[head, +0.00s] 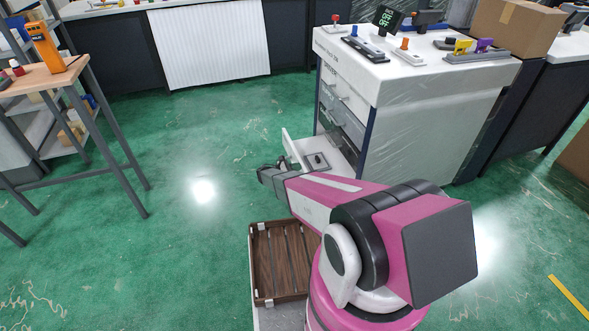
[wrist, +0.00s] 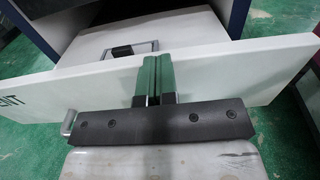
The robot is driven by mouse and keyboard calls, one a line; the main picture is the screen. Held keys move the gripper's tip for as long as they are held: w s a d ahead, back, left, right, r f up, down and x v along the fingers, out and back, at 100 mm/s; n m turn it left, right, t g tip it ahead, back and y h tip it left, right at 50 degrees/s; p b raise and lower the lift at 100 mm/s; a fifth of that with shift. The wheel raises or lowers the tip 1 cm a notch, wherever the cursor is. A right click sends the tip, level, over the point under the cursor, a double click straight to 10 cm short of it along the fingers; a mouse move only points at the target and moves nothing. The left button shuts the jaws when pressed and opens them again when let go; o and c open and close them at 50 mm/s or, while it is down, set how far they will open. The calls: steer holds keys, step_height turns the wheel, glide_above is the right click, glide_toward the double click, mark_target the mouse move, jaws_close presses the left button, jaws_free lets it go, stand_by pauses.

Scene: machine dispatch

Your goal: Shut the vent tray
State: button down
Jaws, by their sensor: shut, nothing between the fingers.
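The vent tray (head: 291,148) is a low white drawer pulled out at the bottom of the white cabinet (head: 425,100). In the wrist view its white front panel (wrist: 215,73) crosses the picture at a slant, with partly cut-off dark lettering at the left. A metal handle end (wrist: 68,122) shows at the panel's lower left. My gripper (wrist: 155,62) is shut and empty, its green fingers overlapping the panel near its upper edge. I cannot tell whether they touch it. In the head view my gripper (head: 278,165) is at the tray's front, partly hidden by my arm.
A small dark item with a handle (wrist: 124,49) lies inside the tray. The cabinet's upper drawers (head: 342,100) look shut. A brown slatted wooden crate (head: 254,262) is near my base. A wooden-topped table (head: 40,79) stands at left. Green floor left of the tray is clear.

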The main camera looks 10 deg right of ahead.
steer(key=w+d, duration=0.3)
steer(key=d, duration=1.6)
steer(key=shift+d, duration=0.4)
